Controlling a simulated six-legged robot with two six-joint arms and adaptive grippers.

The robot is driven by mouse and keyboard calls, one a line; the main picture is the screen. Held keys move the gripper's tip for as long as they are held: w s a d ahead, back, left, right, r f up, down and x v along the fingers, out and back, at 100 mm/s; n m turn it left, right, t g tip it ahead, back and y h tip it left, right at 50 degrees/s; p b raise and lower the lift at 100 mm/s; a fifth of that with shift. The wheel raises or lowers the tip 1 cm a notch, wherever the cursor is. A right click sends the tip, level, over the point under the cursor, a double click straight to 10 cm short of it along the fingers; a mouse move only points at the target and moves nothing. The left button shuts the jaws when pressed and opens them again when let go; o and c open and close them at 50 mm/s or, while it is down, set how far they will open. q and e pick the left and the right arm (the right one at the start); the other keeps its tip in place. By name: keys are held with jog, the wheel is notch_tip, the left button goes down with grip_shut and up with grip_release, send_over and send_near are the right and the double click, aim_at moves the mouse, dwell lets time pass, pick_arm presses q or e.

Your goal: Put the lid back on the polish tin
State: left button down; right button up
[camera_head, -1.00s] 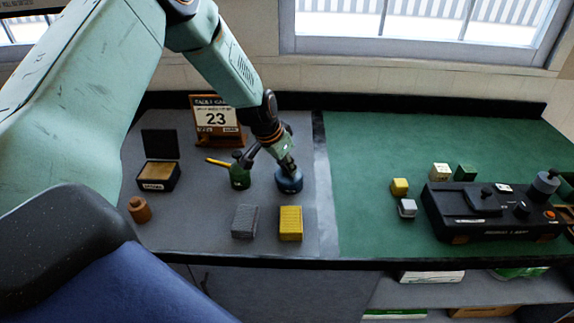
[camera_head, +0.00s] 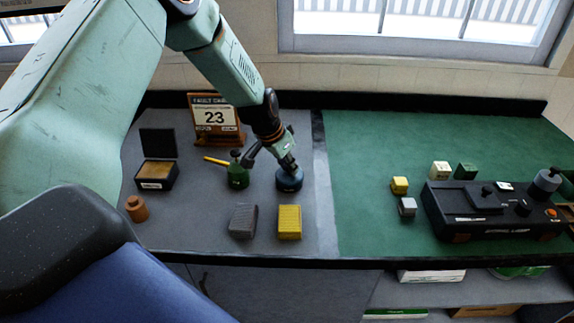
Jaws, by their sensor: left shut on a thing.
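A dark blue-grey round tin (camera_head: 289,182) stands on the grey mat, left of the strip dividing it from the green mat. My left gripper (camera_head: 275,160) reaches down over it from the upper left, with its tip at the top of the tin. It is shut on what looks like the tin's lid, which I cannot separate from the tin below. Whether the lid is seated or just above the rim is hidden by the fingers. My right gripper is not in view.
A green oil can (camera_head: 237,175) stands close left of the tin. A grey block (camera_head: 242,220) and a yellow block (camera_head: 289,222) lie in front. A calendar stand (camera_head: 217,118) is behind. A black device (camera_head: 490,212) and small cubes are on the green mat (camera_head: 365,160).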

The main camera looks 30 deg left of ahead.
pick_arm(q)
jog(key=c, duration=1.6)
grip_release()
jog(key=shift+s+r, duration=0.1)
jog(key=shift+c, duration=0.2)
jog(key=o, duration=0.5)
jog(key=o, duration=0.5)
jog(key=shift+c, duration=0.2)
